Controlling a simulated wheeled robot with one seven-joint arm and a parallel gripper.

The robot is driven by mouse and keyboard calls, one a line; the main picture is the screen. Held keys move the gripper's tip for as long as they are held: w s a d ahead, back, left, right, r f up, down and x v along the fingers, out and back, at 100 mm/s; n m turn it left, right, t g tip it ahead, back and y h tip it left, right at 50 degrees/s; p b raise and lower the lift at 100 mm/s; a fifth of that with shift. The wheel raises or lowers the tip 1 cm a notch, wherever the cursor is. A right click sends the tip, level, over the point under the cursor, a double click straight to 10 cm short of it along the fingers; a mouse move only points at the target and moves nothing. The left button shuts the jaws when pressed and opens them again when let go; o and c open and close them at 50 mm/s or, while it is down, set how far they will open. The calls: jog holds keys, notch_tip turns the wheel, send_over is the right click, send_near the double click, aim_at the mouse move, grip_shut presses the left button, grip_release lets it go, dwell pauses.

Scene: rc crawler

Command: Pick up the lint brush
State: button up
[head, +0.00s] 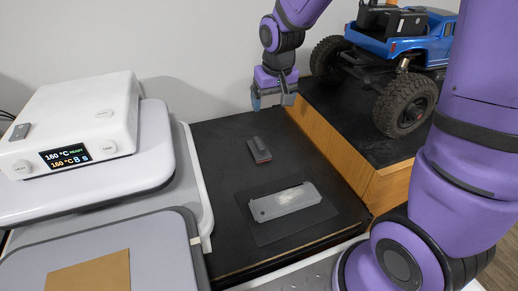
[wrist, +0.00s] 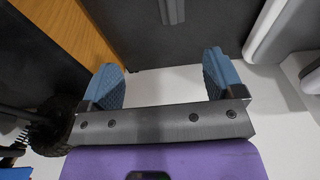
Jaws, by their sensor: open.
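The lint brush, a small dark grey block with a reddish lower edge (head: 259,150), lies on the black work surface (head: 222,150) in the head view. My gripper (head: 273,100) is above the far end of that surface, beyond and above the brush, pointing down. Its blue fingers are apart with nothing between them, as the wrist view also shows (wrist: 165,80). A grey piece at the top edge of the wrist view (wrist: 172,10) is cut off; it may be the brush, but I cannot tell for sure.
A light grey flat tool (head: 284,202) lies on a dark mat nearer the front. A wooden box (head: 340,150) with a blue crawler truck (head: 412,45) on top stands right. A white heat press (head: 80,130) stands left. The black surface around the brush is clear.

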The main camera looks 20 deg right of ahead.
send_near(259, 142)
jog(key=shift+g, duration=0.4)
jog(key=f, duration=0.5)
jog(key=shift+w+a+f, duration=0.1)
jog(key=shift+w+f, duration=0.2)
jog(key=shift+w, duration=0.05)
jog(key=shift+w+f, duration=0.2)
jog(key=shift+f, duration=0.7)
jog(key=shift+w+f, duration=0.2)
jog(key=shift+f, duration=0.65)
jog(key=shift+w+f, duration=0.2)
jog(key=shift+f, duration=0.7)
jog(key=c, duration=1.1)
jog(key=shift+r, duration=0.15)
